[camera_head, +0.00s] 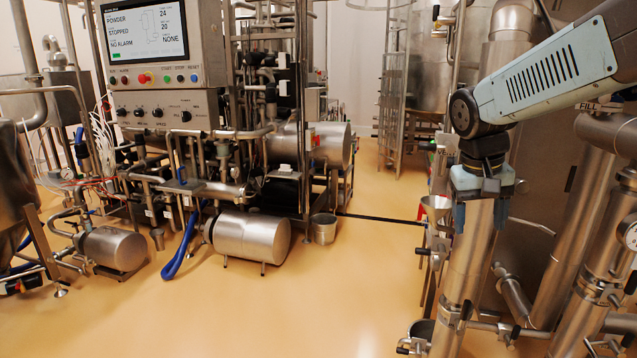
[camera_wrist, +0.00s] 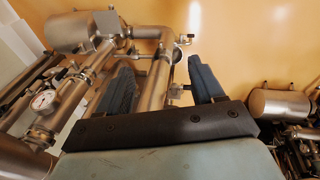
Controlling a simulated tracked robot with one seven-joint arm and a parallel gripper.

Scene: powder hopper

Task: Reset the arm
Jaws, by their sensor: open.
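My arm reaches in from the upper right in the head view. My gripper (camera_head: 481,215) hangs from it, pointing down, in front of a thick vertical steel pipe (camera_head: 465,270). In the wrist view my gripper (camera_wrist: 163,78) shows two dark blue fingers spread well apart. It is open, with nothing held between the fingers. Steel pipes (camera_wrist: 157,80) show behind the gap. I cannot tell the exact distance from the fingers to the pipes.
A control panel (camera_head: 150,45) reads "STOPPED" and "NO ALARM" at upper left. Pipework and steel cylinders (camera_head: 252,237) stand below it. A gauge (camera_head: 628,235) is on the right; another shows in the wrist view (camera_wrist: 43,101). The tan floor (camera_head: 330,300) is clear in the middle.

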